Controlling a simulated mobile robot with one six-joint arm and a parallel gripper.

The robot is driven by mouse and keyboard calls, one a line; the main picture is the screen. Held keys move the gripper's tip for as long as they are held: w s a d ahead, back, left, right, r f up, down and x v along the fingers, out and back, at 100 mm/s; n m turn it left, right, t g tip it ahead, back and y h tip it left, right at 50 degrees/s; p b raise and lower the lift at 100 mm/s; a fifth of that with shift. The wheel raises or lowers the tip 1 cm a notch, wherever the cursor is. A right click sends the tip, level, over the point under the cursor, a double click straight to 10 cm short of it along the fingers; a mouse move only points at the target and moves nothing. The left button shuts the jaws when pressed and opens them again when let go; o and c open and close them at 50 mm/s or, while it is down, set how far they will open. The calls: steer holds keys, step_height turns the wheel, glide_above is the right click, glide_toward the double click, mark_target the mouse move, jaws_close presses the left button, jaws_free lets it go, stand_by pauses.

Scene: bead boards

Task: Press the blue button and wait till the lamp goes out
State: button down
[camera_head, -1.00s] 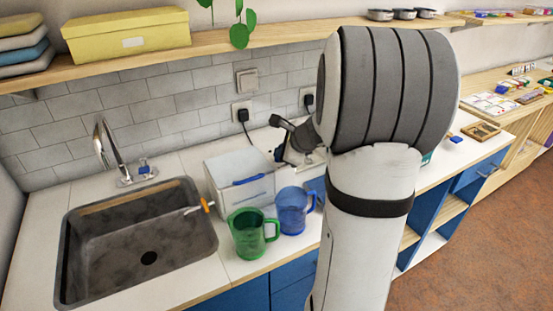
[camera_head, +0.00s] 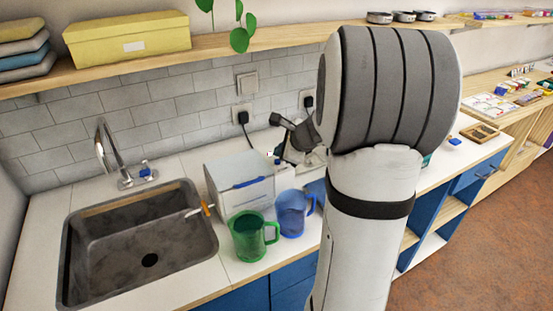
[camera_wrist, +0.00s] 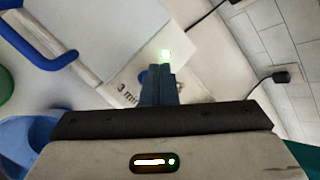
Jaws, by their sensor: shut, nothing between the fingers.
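In the wrist view a small lamp (camera_wrist: 166,54) glows bright greenish white, just past my fingertips. My gripper (camera_wrist: 158,72) is shut and empty, its tips over a pale panel (camera_wrist: 128,92) printed with "3 min". In the head view my arm hides much of the pale device (camera_head: 304,153), which stands right of the white box (camera_head: 238,178) with a blue handle.
A green mug (camera_head: 248,238) and a blue mug (camera_head: 290,214) stand in front of the box. The sink (camera_head: 135,245) is at left, with a tap (camera_head: 112,155) behind it. A black plug (camera_head: 243,118) and cord are on the tiled wall. A shelf (camera_head: 230,46) runs above.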

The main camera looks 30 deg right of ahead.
mark_target(280, 165)
step_height(280, 165, up, 5)
steer(key=p, duration=0.4)
stand_by(0.3)
stand_by(0.5)
steer(key=s+a+r+n+g+y, duration=0.1)
steer(key=s+a+r+n+g, duration=0.15)
steer(key=s+a+n, duration=1)
steer(key=s+a+f+n+g+h, duration=0.1)
steer(key=s+a+n+g+h, duration=0.2)
steer(key=s+n, duration=0.8)
steer(key=shift+s+a+n, duration=0.35)
steer(key=shift+s+a, duration=0.3)
steer(key=shift+s, duration=0.25)
